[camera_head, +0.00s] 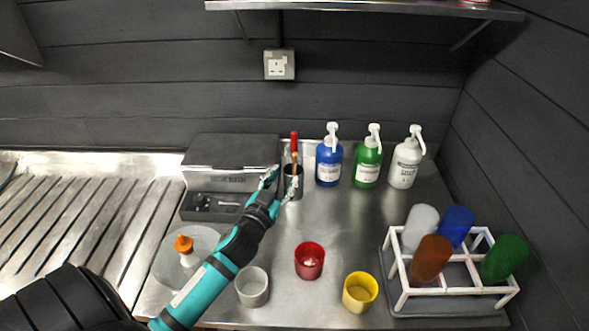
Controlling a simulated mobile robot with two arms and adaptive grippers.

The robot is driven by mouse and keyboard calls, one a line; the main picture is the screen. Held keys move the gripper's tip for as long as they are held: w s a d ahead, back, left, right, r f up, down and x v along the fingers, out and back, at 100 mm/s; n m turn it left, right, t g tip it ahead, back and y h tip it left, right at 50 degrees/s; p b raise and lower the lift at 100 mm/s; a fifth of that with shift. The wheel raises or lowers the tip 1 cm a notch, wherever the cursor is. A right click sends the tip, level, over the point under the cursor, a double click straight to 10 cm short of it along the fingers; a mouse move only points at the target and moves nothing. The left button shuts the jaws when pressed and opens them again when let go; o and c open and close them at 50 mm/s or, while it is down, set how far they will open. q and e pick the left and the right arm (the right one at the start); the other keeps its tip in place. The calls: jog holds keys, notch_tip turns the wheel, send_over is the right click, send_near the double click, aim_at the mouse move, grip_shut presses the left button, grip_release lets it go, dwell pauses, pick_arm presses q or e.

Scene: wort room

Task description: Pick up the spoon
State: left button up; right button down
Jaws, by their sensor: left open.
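A dark cup (293,183) stands on the steel worktop near the back wall. An upright utensil with a red top and an orange-tan lower part (295,146) stands in it; it may be the spoon, but its lower end is hidden in the cup. My left gripper (279,186) is open, with its fingertips at the cup's left and front, below the red top. I cannot tell whether a fingertip touches the cup. My right gripper is not in view.
A grey box (232,154) with small items in its front tray stands left of the cup. Blue (329,164), green (367,164) and white (405,165) pump bottles stand to the right. Cups stand in front. A white rack (402,297) holds coloured containers.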

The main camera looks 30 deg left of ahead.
aim_at(293, 168)
pick_arm(q)
jog(key=w, duration=0.2)
jog(key=w+p, duration=0.1)
jog(key=w, duration=0.1)
jog(key=w+p, duration=0.1)
jog(key=w, duration=0.1)
jog(key=shift+w+a+f, duration=0.1)
jog(key=shift+w+a, duration=0.15)
jog(key=shift+a, duration=0.15)
jog(key=shift+w+f, duration=0.1)
jog(key=shift+w, duration=0.15)
jog(key=shift+s, duration=0.1)
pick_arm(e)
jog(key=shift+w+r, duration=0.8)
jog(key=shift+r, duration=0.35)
pick_arm(q)
jog(key=shift+c, duration=0.5)
grip_shut()
